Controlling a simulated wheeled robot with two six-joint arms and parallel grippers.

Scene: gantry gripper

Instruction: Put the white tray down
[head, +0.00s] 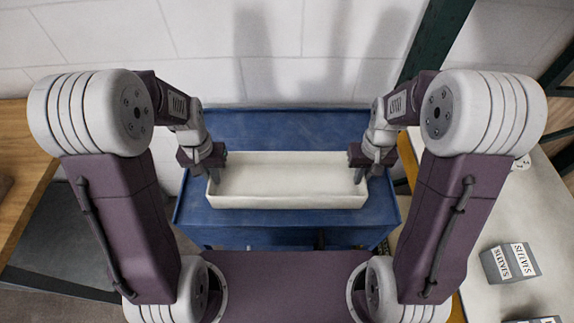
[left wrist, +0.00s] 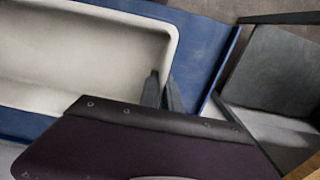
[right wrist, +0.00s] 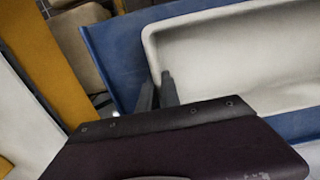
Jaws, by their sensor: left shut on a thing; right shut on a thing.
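The white tray (head: 288,201) is a long, empty, open box over the blue table (head: 280,120) in the head view. It looks level; I cannot tell whether its bottom touches the blue surface. My left gripper (head: 215,174) is shut on the tray's left end wall. In the left wrist view its fingers (left wrist: 163,92) straddle the tray's wall (left wrist: 172,30). My right gripper (head: 358,176) is shut on the right end wall. In the right wrist view its fingers (right wrist: 157,92) straddle the tray's wall (right wrist: 150,48). The tray's underside is hidden.
A wooden table (head: 22,185) stands at the left. A pale table (head: 470,240) at the right holds a grey labelled box (head: 510,262). A white block wall (head: 300,50) and a dark green post (head: 435,40) are behind. Blue surface is bare behind the tray.

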